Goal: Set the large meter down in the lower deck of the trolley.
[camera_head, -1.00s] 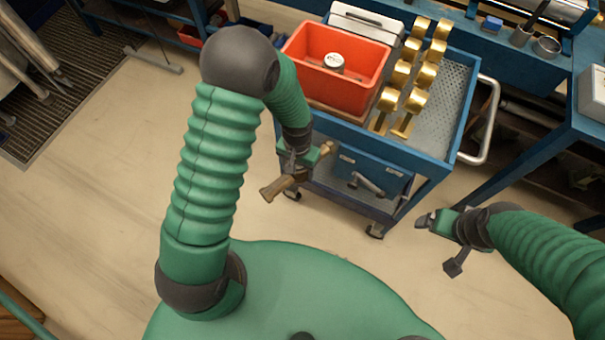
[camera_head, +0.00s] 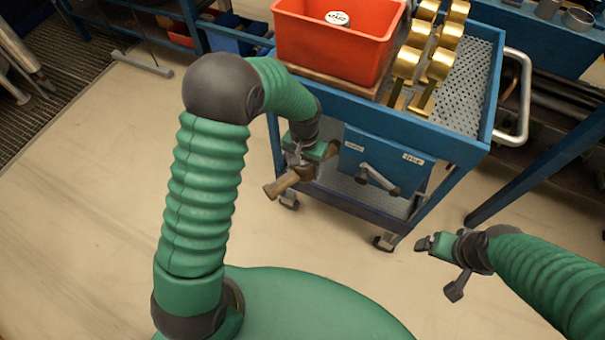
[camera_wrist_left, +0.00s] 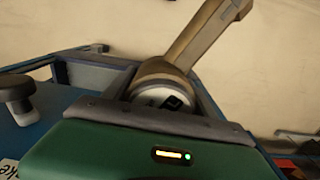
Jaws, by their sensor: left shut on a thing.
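The large meter (camera_head: 281,186) is brown and brass-toned, with stubs sticking out to both sides. My left gripper (camera_head: 302,168) is shut on it, in front of the trolley's left side. In the left wrist view the meter (camera_wrist_left: 190,45) sits between the dark fingers (camera_wrist_left: 160,95), its long stub pointing up and right. The blue trolley (camera_head: 436,141) stands ahead. Its lower deck (camera_head: 340,184) is a grey perforated plate, partly hidden by my gripper and a blue panel. The head view does not settle whether the meter overlaps the deck. My right gripper (camera_head: 442,266) is open and empty, right of the trolley.
The upper deck holds a red crate (camera_head: 330,38) and several gold meters (camera_head: 438,65). A blue panel (camera_head: 360,150) with labels and a grey lever (camera_head: 379,183) hangs above the lower deck. A workbench leg (camera_head: 530,178) stands at right. The floor in front is clear.

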